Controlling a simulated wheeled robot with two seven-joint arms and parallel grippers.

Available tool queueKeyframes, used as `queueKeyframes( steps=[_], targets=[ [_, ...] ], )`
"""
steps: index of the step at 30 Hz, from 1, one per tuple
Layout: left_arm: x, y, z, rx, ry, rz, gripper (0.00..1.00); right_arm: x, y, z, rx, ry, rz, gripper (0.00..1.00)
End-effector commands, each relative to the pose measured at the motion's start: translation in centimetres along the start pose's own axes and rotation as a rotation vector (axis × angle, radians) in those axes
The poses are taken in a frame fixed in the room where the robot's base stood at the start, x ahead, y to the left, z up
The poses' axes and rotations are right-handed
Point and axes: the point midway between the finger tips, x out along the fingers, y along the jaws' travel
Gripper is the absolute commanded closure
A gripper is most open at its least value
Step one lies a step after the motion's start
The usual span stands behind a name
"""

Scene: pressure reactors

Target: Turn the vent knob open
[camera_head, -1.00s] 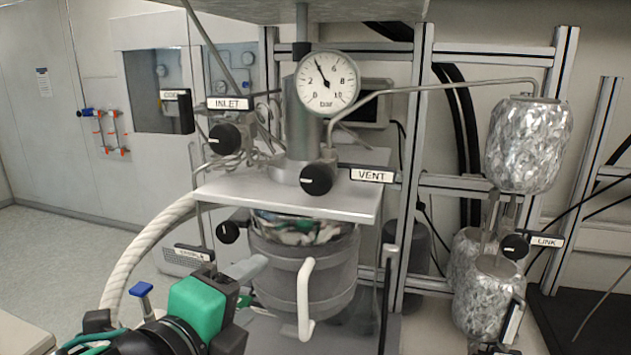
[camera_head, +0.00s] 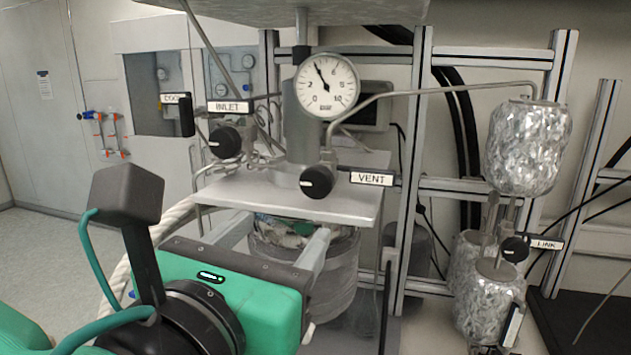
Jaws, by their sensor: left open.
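The vent knob (camera_head: 317,181) is a round black knob with a white mark on its face, at the front of the reactor's metal plate. The VENT label (camera_head: 371,179) sits just to its right. My left gripper (camera_head: 312,247) is open and empty, below and slightly left of the knob and apart from it. Its two grey fingers point up and right, in front of the reactor vessel. My right gripper is not in view.
The pressure gauge (camera_head: 326,86) stands above the knob. The INLET knob (camera_head: 226,141) is to the left. The metal plate (camera_head: 345,206) overhangs the vessel (camera_head: 335,275). Foil-wrapped cylinders (camera_head: 528,147) and the LINK knob (camera_head: 515,248) are at the right.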

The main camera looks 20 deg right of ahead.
Motion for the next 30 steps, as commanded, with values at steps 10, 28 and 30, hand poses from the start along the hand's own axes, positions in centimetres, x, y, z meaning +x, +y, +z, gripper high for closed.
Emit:
queueKeyframes(
  steps=[10,28,30],
  targets=[
    [0.0,0.2,1.0,0.104,-0.016,0.024,0.39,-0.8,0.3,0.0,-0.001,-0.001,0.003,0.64],
    [5.7,0.3,1.2,0.1,-0.013,0.025,0.39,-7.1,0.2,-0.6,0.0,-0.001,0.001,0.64],
    [7.2,0.3,1.3,0.099,-0.013,0.025,0.39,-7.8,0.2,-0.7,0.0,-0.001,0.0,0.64]
  ],
)
